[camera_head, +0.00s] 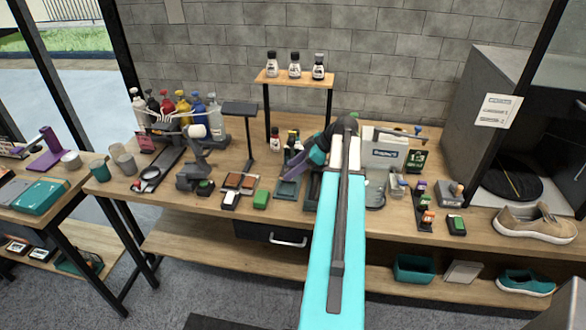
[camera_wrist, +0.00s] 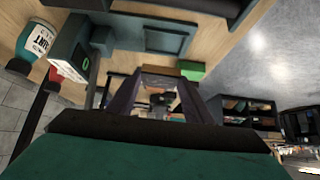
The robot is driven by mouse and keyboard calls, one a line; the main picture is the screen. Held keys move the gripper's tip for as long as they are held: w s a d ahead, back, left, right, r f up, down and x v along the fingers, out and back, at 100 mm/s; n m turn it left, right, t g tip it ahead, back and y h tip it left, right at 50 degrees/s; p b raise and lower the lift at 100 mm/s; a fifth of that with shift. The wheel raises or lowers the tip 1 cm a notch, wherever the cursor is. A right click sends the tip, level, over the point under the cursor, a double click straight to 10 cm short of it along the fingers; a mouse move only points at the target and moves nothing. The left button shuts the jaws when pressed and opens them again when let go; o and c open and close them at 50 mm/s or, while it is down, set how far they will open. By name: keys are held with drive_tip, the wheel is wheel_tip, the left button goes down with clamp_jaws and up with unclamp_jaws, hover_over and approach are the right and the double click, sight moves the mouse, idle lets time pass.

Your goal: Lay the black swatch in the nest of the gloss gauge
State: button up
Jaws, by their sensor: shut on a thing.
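My gripper (camera_head: 293,167) is at the middle of the bench, tilted down to the left. In the wrist view its two dark fingers (camera_wrist: 160,76) are closed in on a thin dark piece, which I take to be the black swatch; its outline is hard to make out. A grey-teal unit with a square recess, apparently the gloss gauge with its nest (camera_head: 288,190), lies just below the gripper in the head view. In the wrist view the recessed plate (camera_wrist: 165,40) is beyond the fingertips, apart from them. Contact is not visible.
A green block (camera_head: 261,199) and a tray of brown and dark pieces (camera_head: 240,181) lie left of the gauge. A dark stand (camera_head: 243,135) rises behind them. A box with a green display (camera_wrist: 80,62) and a paint bottle (camera_wrist: 38,48) stand close in the wrist view.

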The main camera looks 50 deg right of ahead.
drive_tip(key=shift+f+b, duration=1.55)
drive_tip(key=shift+f, duration=0.8)
drive_tip(key=shift+b, duration=0.8)
idle(0.7)
drive_tip(key=shift+f+b, duration=0.55)
drive_tip(key=shift+f, duration=0.2)
idle(0.5)
drive_tip(key=shift+r, duration=0.5)
drive_tip(key=shift+b, duration=0.5)
idle(1.9)
